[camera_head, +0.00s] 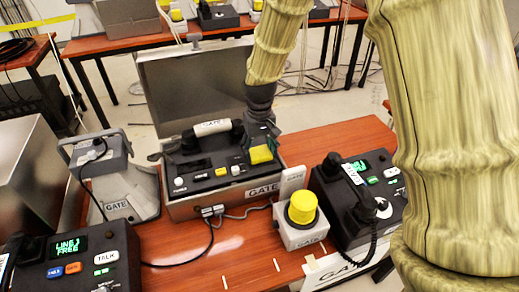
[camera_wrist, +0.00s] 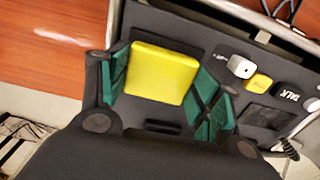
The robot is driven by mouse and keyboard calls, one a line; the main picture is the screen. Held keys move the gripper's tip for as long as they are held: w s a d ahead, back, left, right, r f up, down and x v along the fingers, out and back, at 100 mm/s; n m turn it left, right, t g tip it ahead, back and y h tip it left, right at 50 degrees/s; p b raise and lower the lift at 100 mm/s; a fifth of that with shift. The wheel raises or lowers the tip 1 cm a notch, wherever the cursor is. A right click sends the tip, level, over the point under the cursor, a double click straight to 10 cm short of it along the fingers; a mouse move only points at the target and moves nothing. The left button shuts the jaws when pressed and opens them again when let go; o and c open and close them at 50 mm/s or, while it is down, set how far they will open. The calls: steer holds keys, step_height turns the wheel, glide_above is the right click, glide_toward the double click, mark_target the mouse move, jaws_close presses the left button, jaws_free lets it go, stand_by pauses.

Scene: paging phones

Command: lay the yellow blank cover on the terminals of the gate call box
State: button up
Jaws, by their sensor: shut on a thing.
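The yellow blank cover (camera_wrist: 161,72) is a flat yellow square, held between the green-padded fingers of my gripper (camera_wrist: 164,80). In the head view the cover (camera_head: 261,154) shows just below my gripper (camera_head: 262,135), over the right part of the gate call box (camera_head: 220,197). The call box is an open case with a dark panel, a handset (camera_head: 212,127) and a raised lid. In the wrist view the cover is over a dark recessed patch on the panel (camera_wrist: 190,30). The terminals are hidden, and I cannot tell whether the cover touches the panel.
A yellow-capped beacon (camera_head: 302,207) and a dark desk phone (camera_head: 360,200) stand right of the box. A grey GATE unit (camera_head: 118,180) and a LINE 1 console (camera_head: 75,262) stand left. Cables cross the table front. The raised lid (camera_head: 195,85) stands behind.

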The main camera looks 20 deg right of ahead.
mark_target(259, 152)
steer(key=o, duration=1)
steer(key=shift+f, duration=0.1)
step_height(259, 152, up, 12)
steer(key=shift+r, duration=0.2)
